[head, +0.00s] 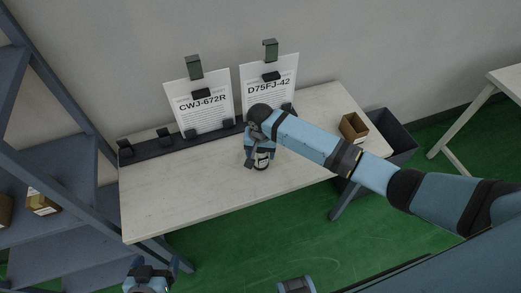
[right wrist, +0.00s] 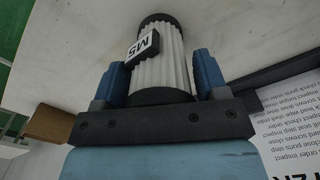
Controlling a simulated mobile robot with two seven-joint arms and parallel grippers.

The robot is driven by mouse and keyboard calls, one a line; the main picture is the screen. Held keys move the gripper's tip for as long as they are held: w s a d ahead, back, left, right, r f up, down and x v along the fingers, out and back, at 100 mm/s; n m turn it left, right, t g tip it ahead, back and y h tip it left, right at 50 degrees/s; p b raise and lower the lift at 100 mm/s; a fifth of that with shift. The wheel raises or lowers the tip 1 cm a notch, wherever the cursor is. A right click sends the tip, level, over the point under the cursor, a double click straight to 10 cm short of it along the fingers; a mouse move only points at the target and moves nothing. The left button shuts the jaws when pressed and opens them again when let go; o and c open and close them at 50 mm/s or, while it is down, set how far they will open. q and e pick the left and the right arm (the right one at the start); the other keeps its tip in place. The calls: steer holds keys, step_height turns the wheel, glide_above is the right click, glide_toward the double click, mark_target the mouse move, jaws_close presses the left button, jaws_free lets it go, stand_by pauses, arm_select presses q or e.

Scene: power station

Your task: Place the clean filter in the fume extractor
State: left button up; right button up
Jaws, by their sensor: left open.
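The filter is a pale ribbed cylinder with black end caps and a white M5 label (right wrist: 160,60). In the head view the filter (head: 262,160) shows at the table's middle, under my right gripper (head: 257,150). In the right wrist view one finger of my right gripper (right wrist: 162,80) lies on each side of it, very close; I cannot tell whether they press on it. My left gripper (head: 152,275) is open and empty at the bottom edge, in front of the table. I cannot make out a fume extractor in either view.
Two clipped sheets, CWJ-672R (head: 204,103) and D75FJ-42 (head: 268,82), stand in a dark rail at the back of the white table (head: 175,200). A brown box (head: 353,128) sits at its right end beside a dark bin (head: 390,140). A blue shelf (head: 60,215) stands left.

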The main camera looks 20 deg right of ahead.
steer(key=shift+o, duration=1)
